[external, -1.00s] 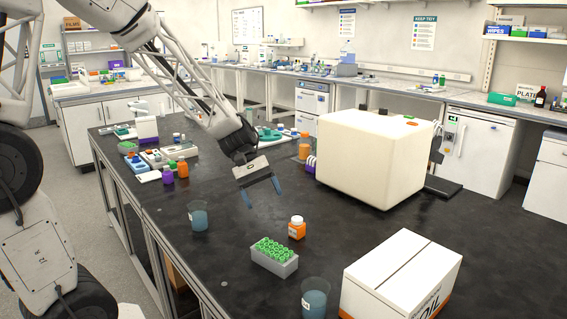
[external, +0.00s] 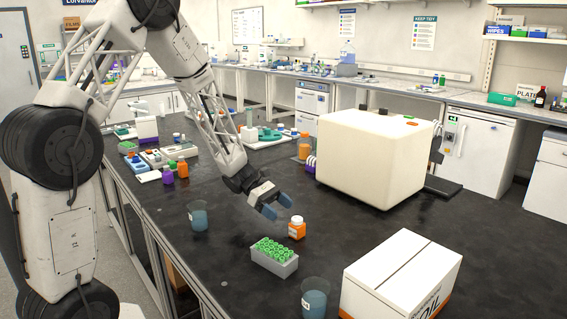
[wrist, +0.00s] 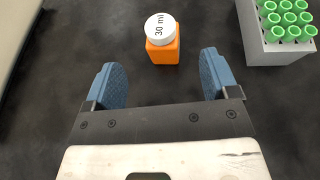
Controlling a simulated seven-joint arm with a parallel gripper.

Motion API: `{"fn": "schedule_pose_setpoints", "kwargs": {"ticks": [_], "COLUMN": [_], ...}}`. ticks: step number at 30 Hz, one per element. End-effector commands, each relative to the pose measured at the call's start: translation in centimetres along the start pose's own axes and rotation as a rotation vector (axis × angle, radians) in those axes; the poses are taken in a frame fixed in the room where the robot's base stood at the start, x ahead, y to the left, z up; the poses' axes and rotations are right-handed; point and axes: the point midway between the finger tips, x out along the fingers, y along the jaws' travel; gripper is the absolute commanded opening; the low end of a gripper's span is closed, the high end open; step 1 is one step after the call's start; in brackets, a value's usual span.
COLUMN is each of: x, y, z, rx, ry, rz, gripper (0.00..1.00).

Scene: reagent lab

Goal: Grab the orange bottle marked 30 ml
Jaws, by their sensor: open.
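The orange bottle (external: 297,230) with a white cap stands upright on the dark bench in the external view. In the wrist view the orange bottle (wrist: 163,48) shows "30 ml" on its cap. My gripper (external: 276,208) is open and empty, low over the bench and just left of the bottle in the external view. In the wrist view the two blue fingers of my gripper (wrist: 162,80) are spread wide, and the bottle lies ahead of them, roughly centred in the gap. The bottle is not touched by either finger.
A grey rack of green-capped tubes (external: 275,262) stands close to the bottle, and right of it in the wrist view (wrist: 270,48). Beakers of blue liquid stand at left (external: 198,217) and front (external: 315,297). A white box (external: 400,275) and a large cream machine (external: 370,160) flank the bench.

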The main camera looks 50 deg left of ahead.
Motion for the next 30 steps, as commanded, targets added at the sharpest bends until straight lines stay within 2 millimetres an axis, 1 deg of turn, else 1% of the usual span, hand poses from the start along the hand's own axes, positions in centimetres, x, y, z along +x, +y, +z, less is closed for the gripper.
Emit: {"fn": "schedule_pose_setpoints", "kwargs": {"ticks": [10, 14, 21, 30], "x": [0.1, 0.7, 2.3, 2.6], "y": [0.0, 0.0, 0.0, 0.0], "z": [0.0, 0.0, 0.0, 0.0], "rx": [0.000, 0.001, 0.001, 0.001], "ry": [0.000, 0.000, 0.000, 0.000], "rz": [0.000, -0.001, -0.001, 0.000], "gripper": [0.81, 0.81, 0.81, 0.81]}}
